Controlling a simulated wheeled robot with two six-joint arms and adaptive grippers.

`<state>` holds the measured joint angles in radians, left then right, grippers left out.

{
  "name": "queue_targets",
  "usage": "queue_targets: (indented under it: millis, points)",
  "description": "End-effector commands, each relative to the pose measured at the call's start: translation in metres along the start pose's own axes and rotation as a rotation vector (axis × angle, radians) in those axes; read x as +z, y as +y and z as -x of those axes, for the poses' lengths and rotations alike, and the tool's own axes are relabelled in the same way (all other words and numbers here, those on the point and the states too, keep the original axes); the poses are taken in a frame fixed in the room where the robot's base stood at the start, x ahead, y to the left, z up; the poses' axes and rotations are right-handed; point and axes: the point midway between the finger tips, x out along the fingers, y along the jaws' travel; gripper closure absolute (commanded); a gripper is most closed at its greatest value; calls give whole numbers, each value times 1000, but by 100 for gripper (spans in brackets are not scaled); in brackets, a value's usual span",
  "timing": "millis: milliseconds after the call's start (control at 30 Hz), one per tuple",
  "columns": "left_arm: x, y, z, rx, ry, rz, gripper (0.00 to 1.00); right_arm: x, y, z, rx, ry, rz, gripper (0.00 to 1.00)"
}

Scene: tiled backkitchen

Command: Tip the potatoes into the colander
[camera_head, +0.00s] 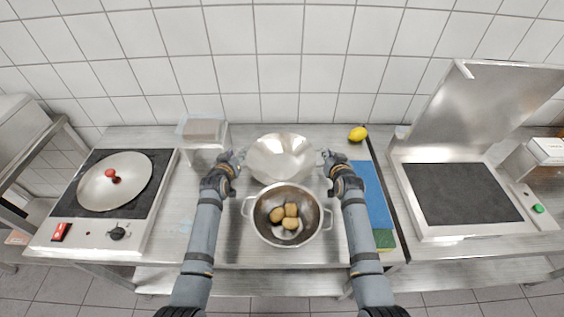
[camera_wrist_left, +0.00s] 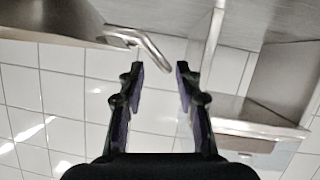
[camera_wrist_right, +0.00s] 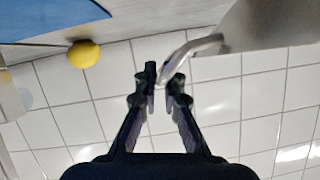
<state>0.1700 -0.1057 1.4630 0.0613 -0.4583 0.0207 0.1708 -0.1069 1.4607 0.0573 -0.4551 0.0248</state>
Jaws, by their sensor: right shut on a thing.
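Several brown potatoes (camera_head: 290,210) lie in the near round steel vessel (camera_head: 262,226), which stands on the counter with a handle on each side. A second, wider steel vessel (camera_head: 281,152) is just behind it and shows no potatoes. I cannot make out holes in either, so which is the colander is unclear. My right gripper (camera_head: 327,157) is shut on the rear vessel's right loop handle; the right wrist view shows this handle (camera_wrist_right: 192,48) between the fingers. My left gripper (camera_head: 240,156) is open beside the left handle (camera_wrist_left: 150,48), whose end is near its fingertips.
A lemon (camera_head: 358,134) and blue board (camera_head: 371,195) lie right of the vessels. An open-lidded appliance (camera_head: 465,195) is further right. The tiled wall closes the back.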

Motion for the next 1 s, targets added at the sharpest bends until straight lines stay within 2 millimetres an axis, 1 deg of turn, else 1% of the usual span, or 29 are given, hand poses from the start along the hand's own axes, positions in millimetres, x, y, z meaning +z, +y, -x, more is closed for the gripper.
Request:
queue_targets:
  millis: [67,167,400,500,600,733,967,1000]
  points:
    - [0,0,4,0,1,0,66,-1,0,0,1,2,2,100]
    - [0,0,18,0,2,0,66,-1,1,0,1,3,3,100]
    - [0,0,75,0,2,2,66,-2,1,0,1,4,4,100]
    - [0,0,96,1,3,3,66,-2,1,0,1,5,4,100]
    - [-1,0,110,1,4,2,66,-2,1,0,1,5,4,100]
    - [-1,0,119,1,3,2,66,-2,1,0,1,5,4,100]
    - [-2,0,120,1,4,1,66,-2,1,0,2,5,4,100]
    - [-2,0,120,1,4,1,66,-2,1,0,2,5,4,90]
